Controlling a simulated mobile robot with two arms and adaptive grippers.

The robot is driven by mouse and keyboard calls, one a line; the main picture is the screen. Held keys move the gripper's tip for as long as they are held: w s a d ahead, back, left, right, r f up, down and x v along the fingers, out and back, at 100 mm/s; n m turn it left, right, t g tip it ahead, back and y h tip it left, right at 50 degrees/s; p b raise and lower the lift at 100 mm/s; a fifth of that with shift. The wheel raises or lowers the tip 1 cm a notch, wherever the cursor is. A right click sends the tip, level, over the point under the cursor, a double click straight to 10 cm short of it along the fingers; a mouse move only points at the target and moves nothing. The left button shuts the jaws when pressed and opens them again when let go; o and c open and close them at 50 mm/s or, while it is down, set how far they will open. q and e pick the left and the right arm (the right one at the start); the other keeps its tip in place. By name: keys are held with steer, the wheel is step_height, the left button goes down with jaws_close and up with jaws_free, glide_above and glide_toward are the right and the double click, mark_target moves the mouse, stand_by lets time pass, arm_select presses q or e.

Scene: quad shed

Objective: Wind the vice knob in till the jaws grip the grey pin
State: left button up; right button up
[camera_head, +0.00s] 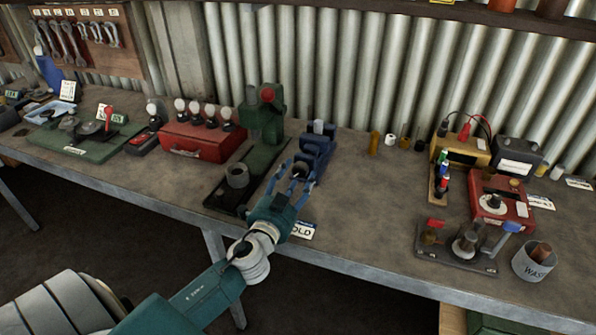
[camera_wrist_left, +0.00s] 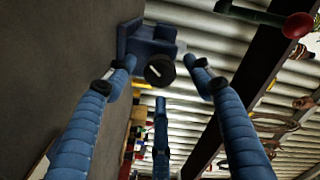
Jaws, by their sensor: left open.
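The blue vice (camera_head: 318,152) stands on the bench right of the green press, and its blue body (camera_wrist_left: 150,40) also shows in the wrist view. A pale grey pin (camera_head: 318,127) stands upright at its top; I cannot tell whether the jaws touch it. The round dark knob (camera_wrist_left: 159,71) with a pale line on its face sits on the vice's near side. My left gripper (camera_head: 299,172) is open, its blue fingers spread around the knob. In the wrist view the fingers (camera_wrist_left: 160,76) stand apart from the knob on both sides. My right gripper is not in view.
A green press (camera_head: 264,120) stands close left of the vice, with a red box (camera_head: 200,142) beyond. A sign (camera_head: 302,230) lies at the bench's front edge below my wrist. Right of the vice, the bench (camera_head: 370,195) is clear up to a dark fixture (camera_head: 455,250).

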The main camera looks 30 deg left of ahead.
arm_select(q)
steer(key=shift+x, duration=0.8)
steer(key=c, duration=1.2)
steer(key=shift+m, duration=1.8)
steer(key=o, duration=1.2)
steer(key=shift+s, duration=0.1)
steer(key=v, duration=1.2)
steer(key=shift+d, duration=0.1)
